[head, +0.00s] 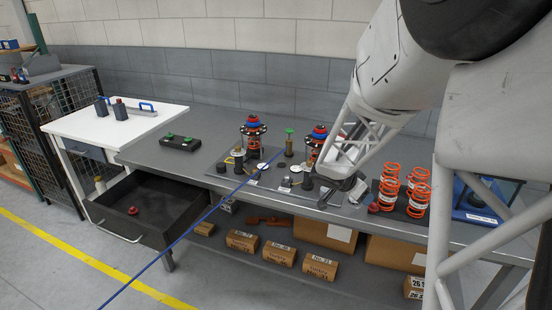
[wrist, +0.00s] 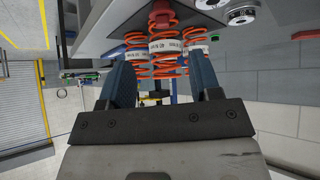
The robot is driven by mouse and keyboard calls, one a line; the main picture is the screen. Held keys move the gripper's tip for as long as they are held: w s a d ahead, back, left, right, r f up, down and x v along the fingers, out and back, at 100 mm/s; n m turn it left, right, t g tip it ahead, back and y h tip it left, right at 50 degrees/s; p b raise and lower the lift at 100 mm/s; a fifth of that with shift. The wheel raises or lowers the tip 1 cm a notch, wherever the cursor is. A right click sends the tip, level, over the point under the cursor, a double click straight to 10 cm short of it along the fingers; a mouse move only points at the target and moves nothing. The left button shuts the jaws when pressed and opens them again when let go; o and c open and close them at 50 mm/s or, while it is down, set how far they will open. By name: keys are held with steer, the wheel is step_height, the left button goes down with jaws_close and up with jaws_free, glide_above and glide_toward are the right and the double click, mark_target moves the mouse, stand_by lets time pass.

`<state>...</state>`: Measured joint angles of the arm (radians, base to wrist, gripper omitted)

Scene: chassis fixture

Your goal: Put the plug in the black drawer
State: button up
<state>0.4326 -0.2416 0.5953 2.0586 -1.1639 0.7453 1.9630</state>
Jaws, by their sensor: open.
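Another small red piece (head: 374,207) sits on the bench by the orange springs; a red part (wrist: 161,20) also shows at the top of the wrist view. I cannot tell for sure which piece is the plug. My gripper (head: 350,192) is low over the bench's front edge, left of the springs, partly hidden by its own arm. In the wrist view my gripper (wrist: 163,88) is open, with nothing visibly held.
Orange springs (head: 417,200) stand on the bench right of my gripper. Two spring assemblies (head: 253,138) and small parts stand mid-bench. A black block with green pieces (head: 180,143) lies further left. A blue line crosses in front of the bench. Boxes (head: 320,266) fill the lower shelf.

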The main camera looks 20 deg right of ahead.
mark_target(375, 204)
steer(key=shift+w+d+f+m, duration=0.15)
steer(key=shift+d+f+m, duration=0.1)
steer(key=shift+d+f, duration=0.35)
steer(key=shift+w+d+f+m, duration=0.1)
steer(key=shift+d+f+m, duration=0.2)
steer(key=shift+d, duration=0.35)
steer(key=shift+f, duration=0.1)
steer(key=shift+x, duration=1.25)
steer(key=shift+d, duration=0.15)
steer(key=shift+x, duration=2.45)
steer(key=shift+s, duration=0.1)
steer(key=c, duration=0.9)
